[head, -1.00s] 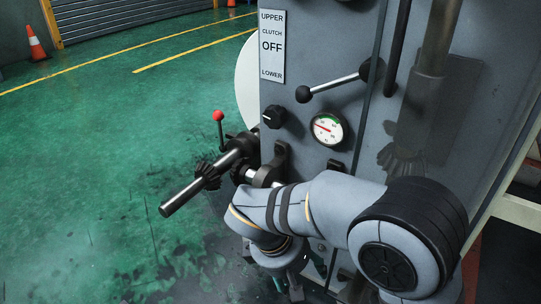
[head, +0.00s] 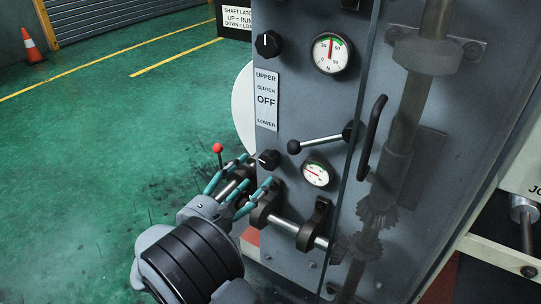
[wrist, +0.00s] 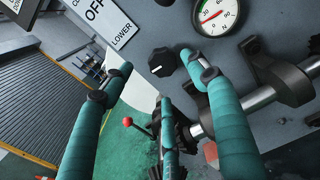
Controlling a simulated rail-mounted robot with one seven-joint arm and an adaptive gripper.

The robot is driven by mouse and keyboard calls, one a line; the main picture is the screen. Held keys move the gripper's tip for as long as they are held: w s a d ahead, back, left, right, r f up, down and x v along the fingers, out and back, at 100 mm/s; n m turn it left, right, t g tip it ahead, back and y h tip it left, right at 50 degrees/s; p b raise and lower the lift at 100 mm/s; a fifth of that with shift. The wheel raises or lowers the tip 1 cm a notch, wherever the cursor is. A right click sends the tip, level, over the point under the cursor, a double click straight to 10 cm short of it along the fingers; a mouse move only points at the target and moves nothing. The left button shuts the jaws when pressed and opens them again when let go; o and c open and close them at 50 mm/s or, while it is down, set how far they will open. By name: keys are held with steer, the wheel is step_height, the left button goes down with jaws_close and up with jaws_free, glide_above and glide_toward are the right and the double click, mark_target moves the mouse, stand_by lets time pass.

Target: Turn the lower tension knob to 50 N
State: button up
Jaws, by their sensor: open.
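The lower tension knob (head: 268,159) is black with a white mark and sits on the grey panel left of the lower gauge (head: 315,173). It also shows in the wrist view (wrist: 162,62), between and beyond my fingertips. My gripper (head: 242,178) is open and empty, its teal fingers pointing toward the panel. The fingers appear apart from the knob, though the exact gap is hard to tell. The lower gauge's red needle points left of upright, on the low side; its exact reading is too small to tell.
A ball-ended clutch lever (head: 294,147) sits above the gauge. Higher up are the upper knob (head: 268,45) and upper gauge (head: 331,54). Open green floor lies left.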

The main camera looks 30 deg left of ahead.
mark_target(267, 163)
steer(key=w+b, duration=0.2)
steer(key=w, duration=0.5)
steer(key=shift+w+f, duration=0.15)
steer(key=shift+w+a, duration=0.1)
steer(key=shift+w, duration=0.5)
steer(key=shift+c, duration=0.4)
steer(key=c, duration=1)
